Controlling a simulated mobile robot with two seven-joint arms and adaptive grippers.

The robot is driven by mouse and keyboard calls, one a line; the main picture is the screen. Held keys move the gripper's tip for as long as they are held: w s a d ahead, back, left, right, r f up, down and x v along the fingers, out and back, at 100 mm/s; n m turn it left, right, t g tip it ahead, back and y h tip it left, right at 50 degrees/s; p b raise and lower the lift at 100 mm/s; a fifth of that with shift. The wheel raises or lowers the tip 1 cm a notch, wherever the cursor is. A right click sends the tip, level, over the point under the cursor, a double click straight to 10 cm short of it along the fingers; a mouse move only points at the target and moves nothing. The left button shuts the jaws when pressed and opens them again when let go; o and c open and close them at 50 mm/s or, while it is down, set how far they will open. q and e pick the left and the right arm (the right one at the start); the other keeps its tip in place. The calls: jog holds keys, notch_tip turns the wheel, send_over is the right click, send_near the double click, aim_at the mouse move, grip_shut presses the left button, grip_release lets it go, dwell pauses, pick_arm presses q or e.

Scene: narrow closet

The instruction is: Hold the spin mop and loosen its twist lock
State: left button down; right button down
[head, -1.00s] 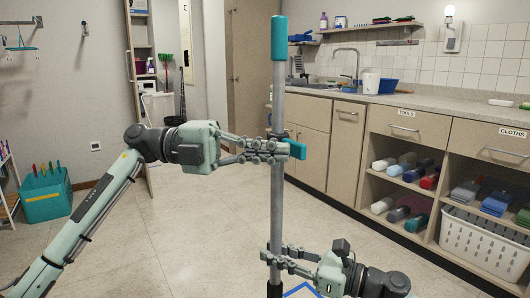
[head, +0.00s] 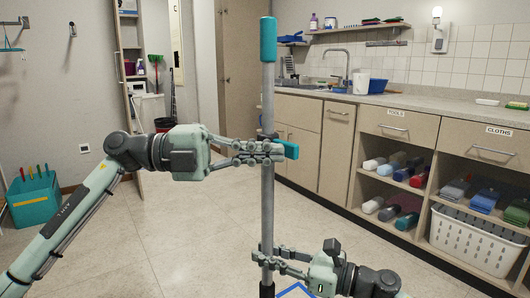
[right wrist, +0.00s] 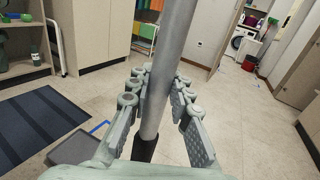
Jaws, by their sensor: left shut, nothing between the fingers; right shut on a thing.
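The spin mop's grey pole (head: 268,205) stands upright in the middle of the head view, with a teal grip (head: 268,40) on top. The twist lock (head: 291,150) shows as a teal piece sticking out to the right of the pole; the rest is hidden behind my left fingers. My left gripper (head: 274,152) is shut at lock height, its fingers crossing in front of the pole, with nothing between them. My right gripper (head: 262,256) is shut on the lower pole. In the right wrist view the pole (right wrist: 168,75) passes between its fingers (right wrist: 160,78), above a black section (right wrist: 145,149).
A counter (head: 440,111) with drawers and open shelves runs along the right, above a white basket (head: 470,240). A teal bin (head: 35,200) stands on the floor at left. The floor (head: 190,240) behind the pole is clear. A dark mat (right wrist: 45,122) lies at left in the wrist view.

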aim_at(290, 150)
pick_arm(q)
jog(key=shift+d+n+t, duration=0.25)
jog(key=shift+n+t, duration=0.25)
jog(key=shift+t, duration=0.2)
jog(key=shift+d, duration=0.2)
jog(key=shift+w+d, duration=0.2)
jog(key=shift+d, duration=0.3)
jog(key=shift+w+d, duration=0.15)
jog(key=shift+d, duration=0.3)
jog(key=shift+w+d, duration=0.45)
jog(key=shift+d, duration=0.05)
jog(key=s+a, duration=0.9)
jog(key=shift+s, duration=0.25)
jog(key=shift+a, duration=0.1)
